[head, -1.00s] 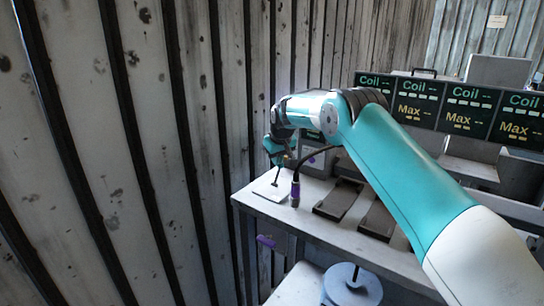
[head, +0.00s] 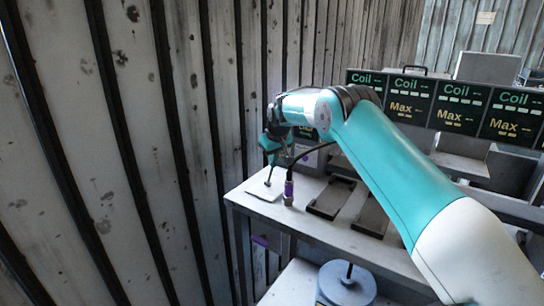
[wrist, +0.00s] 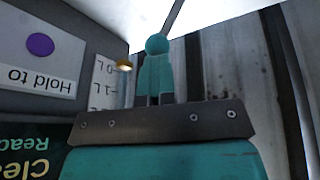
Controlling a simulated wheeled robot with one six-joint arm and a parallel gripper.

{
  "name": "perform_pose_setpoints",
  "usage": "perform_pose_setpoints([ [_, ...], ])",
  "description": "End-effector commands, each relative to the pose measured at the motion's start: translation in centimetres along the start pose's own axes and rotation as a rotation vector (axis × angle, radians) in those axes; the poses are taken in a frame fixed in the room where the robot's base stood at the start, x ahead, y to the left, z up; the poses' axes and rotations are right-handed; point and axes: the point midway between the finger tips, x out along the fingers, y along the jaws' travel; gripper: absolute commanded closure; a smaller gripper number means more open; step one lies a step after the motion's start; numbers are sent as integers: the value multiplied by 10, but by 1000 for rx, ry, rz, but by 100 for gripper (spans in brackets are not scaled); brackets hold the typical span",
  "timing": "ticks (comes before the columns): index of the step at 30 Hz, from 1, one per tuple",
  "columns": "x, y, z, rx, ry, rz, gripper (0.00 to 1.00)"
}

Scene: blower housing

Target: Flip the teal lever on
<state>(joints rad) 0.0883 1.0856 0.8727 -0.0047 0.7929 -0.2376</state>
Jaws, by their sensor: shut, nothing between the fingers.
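The teal lever shows in the wrist view as a round teal knob (wrist: 157,43) with a thin grey stem running up from it. In the head view its dark stem (head: 269,177) stands on a white plate (head: 257,194) at the bench's left corner; its knob is hard to tell from my gripper there. My gripper (head: 271,160) is just above the stem, pointing down. In the wrist view its fingers (wrist: 155,70) are shut together, with the knob right at their tips. I cannot tell whether they touch.
A grey panel with a purple button (wrist: 40,44) stands close to the left of my fingers in the wrist view. A purple-banded cylinder (head: 289,190) and dark trays (head: 331,198) are on the bench. A ribbed wall (head: 130,150) rises to the left.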

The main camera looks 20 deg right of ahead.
Motion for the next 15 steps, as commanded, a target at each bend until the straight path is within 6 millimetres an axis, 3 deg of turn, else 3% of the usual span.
perform_pose_setpoints([
  [5, -11, -9, -4, -1, -3, -1, 100],
  [9, -36, -22, -12, 1, 2, 1, 100],
  [15, -68, 5, -19, 4, 5, 3, 100],
])
